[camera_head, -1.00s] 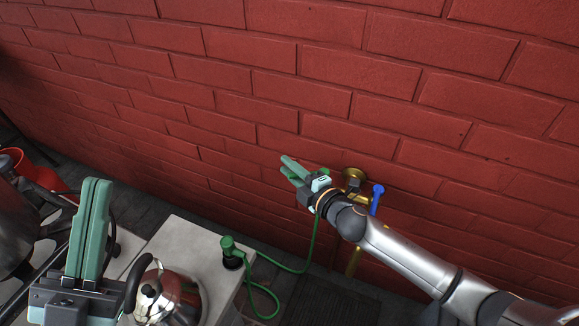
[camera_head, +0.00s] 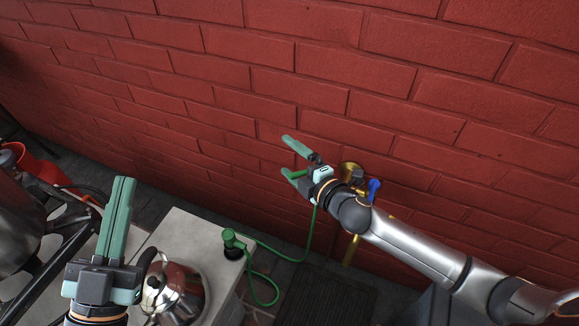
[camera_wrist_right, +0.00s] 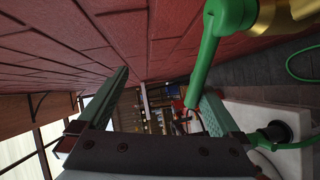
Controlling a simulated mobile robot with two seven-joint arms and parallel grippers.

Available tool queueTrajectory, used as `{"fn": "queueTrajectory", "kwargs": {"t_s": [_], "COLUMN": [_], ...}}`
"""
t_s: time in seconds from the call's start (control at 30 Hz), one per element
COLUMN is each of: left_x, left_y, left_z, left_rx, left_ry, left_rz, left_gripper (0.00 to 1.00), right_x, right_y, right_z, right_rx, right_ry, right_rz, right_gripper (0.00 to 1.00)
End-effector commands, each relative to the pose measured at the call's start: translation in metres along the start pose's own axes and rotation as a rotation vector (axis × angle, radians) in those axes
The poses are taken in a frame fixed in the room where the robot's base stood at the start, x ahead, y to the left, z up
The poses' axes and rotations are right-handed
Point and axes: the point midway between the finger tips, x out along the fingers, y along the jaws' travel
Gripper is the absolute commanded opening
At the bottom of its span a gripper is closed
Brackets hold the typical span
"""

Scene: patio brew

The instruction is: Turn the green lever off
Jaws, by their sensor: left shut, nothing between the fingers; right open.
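The green lever (camera_wrist_right: 207,58) hangs from the brass tap on the brick wall, large and close in the right wrist view. Its lower end overlaps the right-hand finger there; I cannot tell whether they touch. In the head view it is mostly hidden by my right gripper. My right gripper (camera_head: 285,156) is open beside the brass tap (camera_head: 351,170), with nothing gripped. My left gripper (camera_head: 124,181) is shut and empty, pointing up at the lower left, away from the lever.
A blue lever (camera_head: 374,187) is right of the brass tap. A green hose (camera_head: 270,262) runs to a green fitting (camera_head: 232,240) on a pale table (camera_head: 190,235). A metal kettle (camera_head: 178,290) stands near my left gripper.

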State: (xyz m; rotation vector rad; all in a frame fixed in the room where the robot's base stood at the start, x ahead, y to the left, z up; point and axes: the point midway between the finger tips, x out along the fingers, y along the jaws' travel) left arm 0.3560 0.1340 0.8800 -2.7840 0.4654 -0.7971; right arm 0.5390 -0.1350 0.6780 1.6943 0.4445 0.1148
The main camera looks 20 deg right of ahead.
Motion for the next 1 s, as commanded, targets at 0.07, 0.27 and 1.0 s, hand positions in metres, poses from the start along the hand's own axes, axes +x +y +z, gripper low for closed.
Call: {"fn": "queueTrajectory", "kwargs": {"t_s": [0.07, 0.27, 1.0], "left_x": [-0.001, -0.014, -0.107], "left_y": [0.000, 0.006, 0.050], "left_z": [0.016, 0.064, 0.180], "left_rx": [-0.023, -0.083, -0.267], "left_ry": [-0.082, -0.286, -0.894], "left_rz": [-0.003, -0.007, 0.015], "left_gripper": [0.00, 0.00, 0.00], "right_x": [-0.005, -0.019, -0.104], "right_y": [0.033, 0.046, 0.065], "right_z": [-0.013, -0.024, -0.081], "right_rx": [0.003, 0.005, 0.005], "right_ry": [0.027, 0.028, 0.021], "right_rz": [0.049, 0.051, 0.041], "right_gripper": [0.56, 0.56, 0.46]}}
